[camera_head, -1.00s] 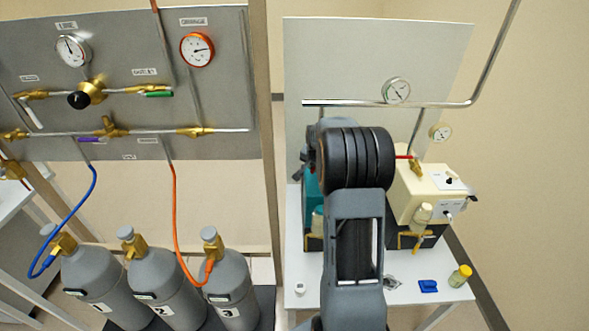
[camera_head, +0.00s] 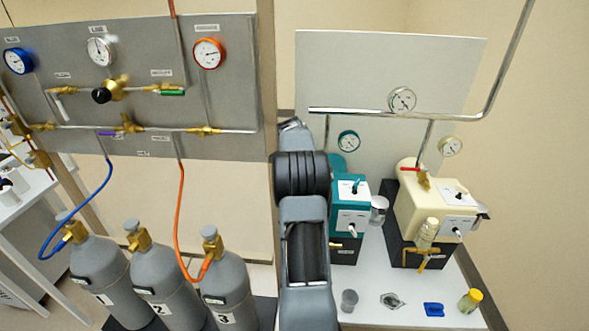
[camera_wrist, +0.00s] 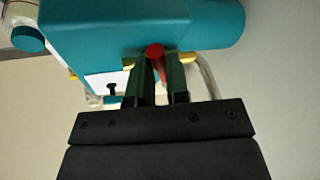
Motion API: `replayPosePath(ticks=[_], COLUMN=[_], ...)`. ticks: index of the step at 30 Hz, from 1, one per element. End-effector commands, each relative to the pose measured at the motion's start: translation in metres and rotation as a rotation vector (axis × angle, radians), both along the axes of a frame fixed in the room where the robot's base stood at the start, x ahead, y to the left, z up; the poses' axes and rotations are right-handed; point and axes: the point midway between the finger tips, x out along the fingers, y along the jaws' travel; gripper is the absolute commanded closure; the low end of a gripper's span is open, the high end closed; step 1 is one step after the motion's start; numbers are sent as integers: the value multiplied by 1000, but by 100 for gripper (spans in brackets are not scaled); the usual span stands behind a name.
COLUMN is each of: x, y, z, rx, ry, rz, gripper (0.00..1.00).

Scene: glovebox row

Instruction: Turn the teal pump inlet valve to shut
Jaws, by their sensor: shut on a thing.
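The teal pump (camera_head: 351,192) stands on the white bench behind my arm, partly hidden by it in the head view. In the wrist view, the teal pump (camera_wrist: 150,25) fills the top of the picture. The red handle of its inlet valve (camera_wrist: 156,53) lies between the fingers of my gripper (camera_wrist: 162,75), which is shut on it. Brass fittings show on both sides of the handle. My gripper and this valve are hidden behind my arm in the head view. The handle's full angle to the pipe is unclear.
A cream pump (camera_head: 437,205) with its own red-handled valve stands to the right. A teal gauge (camera_head: 349,140) is above the teal pump. Grey cylinders (camera_head: 227,285) stand at left below a gauge panel (camera_head: 230,95). Small items, including a blue one (camera_head: 434,309), lie on the bench front.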

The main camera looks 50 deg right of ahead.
Motion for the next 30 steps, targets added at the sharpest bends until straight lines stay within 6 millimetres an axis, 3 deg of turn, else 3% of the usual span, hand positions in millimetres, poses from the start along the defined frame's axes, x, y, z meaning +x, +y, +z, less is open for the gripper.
replayPosePath(ticks=[6, 18, 19, 26, 30], x=[-7, -8, -8, -6, -6], y=[-9, -10, -10, -9, -9], z=[-1, -1, -1, -1, 0], rx=[3, 4, 4, 1, 1], ry=[0, 1, 1, 0, 1], rz=[-51, -55, -55, -51, -50], gripper=[100, 100, 82, 60, 59])
